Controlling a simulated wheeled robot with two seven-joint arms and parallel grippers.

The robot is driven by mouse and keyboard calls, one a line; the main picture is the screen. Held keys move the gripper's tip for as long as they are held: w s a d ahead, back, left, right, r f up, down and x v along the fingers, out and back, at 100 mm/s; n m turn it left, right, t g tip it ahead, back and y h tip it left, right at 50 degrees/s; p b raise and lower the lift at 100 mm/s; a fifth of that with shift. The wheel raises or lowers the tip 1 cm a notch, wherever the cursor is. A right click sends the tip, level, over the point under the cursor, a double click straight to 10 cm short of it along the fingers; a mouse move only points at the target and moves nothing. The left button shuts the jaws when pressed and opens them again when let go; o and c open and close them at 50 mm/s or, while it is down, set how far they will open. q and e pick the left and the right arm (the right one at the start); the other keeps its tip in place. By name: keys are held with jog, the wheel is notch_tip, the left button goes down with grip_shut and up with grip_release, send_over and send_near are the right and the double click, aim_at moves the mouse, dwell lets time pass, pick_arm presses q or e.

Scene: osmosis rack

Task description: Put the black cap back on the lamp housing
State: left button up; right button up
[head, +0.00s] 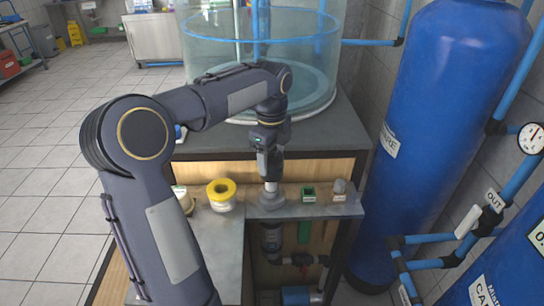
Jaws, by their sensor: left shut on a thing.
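My left gripper (269,179) points straight down over the narrow shelf in the middle of the head view. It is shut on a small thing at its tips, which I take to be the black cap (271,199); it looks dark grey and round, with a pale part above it. The fingers hide part of it, and I cannot tell whether it touches what is below. A dark upright cylinder (271,238) under the shelf, in line with the gripper, may be the lamp housing. My right gripper is not in view.
A clear tank (260,50) stands behind. A tall blue vessel (440,110) bounds the right side.

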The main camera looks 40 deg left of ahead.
pick_arm(q)
jog(key=shift+f, duration=0.4)
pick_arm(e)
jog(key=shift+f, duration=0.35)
pick_arm(q)
jog(key=shift+r, duration=0.1)
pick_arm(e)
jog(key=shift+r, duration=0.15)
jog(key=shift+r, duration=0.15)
pick_arm(q)
jog(key=shift+p, duration=0.5)
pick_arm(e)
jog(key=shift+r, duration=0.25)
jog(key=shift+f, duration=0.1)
pick_arm(q)
jog(key=shift+f+b, duration=0.6)
jog(key=shift+f, duration=0.5)
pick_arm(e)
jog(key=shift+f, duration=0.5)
